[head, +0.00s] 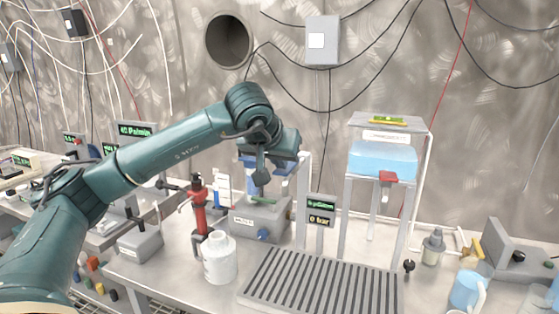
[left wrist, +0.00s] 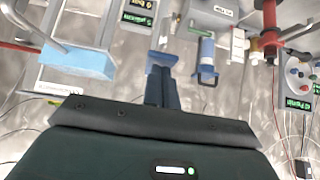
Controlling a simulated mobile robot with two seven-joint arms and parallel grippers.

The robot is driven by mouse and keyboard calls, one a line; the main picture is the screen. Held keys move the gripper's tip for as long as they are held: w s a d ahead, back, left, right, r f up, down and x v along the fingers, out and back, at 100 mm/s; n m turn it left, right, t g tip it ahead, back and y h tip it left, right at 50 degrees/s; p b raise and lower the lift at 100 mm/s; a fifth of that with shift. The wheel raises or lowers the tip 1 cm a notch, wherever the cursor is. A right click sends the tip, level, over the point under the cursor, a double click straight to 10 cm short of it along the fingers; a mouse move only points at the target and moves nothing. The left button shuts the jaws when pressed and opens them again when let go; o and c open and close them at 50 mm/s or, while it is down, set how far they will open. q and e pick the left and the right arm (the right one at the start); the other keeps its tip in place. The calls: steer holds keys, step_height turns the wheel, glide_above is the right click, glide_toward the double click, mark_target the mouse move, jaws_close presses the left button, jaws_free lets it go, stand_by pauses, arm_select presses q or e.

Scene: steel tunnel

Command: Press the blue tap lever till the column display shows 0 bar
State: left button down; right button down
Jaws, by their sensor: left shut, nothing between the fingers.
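The column display (head: 320,209) stands right of the grey box (head: 250,222) and reads 0 bar on its lower line. It also shows upside down at the top of the left wrist view (left wrist: 138,12). My left gripper (head: 261,176) reaches down over the column area; its fingers are shut with nothing between them. In the left wrist view its fingertips (left wrist: 161,76) are at the blue tap lever (left wrist: 163,59), seeming to touch it. In the head view the gripper and wrist largely hide the lever. My right gripper is in neither view.
A red-bodied stand (head: 199,210) and white bottle (head: 220,258) are close left of the grey box. A slatted grey tray (head: 320,283) lies in front. A raised stand with a blue tank (head: 382,160) is to the right. Cables hang on the wall.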

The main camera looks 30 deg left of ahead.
mark_target(281, 172)
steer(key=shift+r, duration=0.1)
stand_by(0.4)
arm_select(q)
steer(key=shift+r+p, duration=0.75)
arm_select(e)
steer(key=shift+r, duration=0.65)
arm_select(q)
steer(key=r+p, duration=0.4)
steer(key=r, duration=0.1)
steer(key=shift+w, duration=0.3)
steer(key=shift+s+r+b, duration=0.15)
steer(key=shift+r+b, duration=0.1)
steer(key=shift+b, duration=0.3)
steer(key=w+r+v, duration=0.1)
steer(key=v, duration=0.7)
steer(key=shift+b, duration=0.3)
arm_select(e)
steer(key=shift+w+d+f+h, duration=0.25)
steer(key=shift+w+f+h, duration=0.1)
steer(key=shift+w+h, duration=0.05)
arm_select(q)
steer(key=shift+s+a+r, duration=0.1)
steer(key=shift+a+r, duration=0.05)
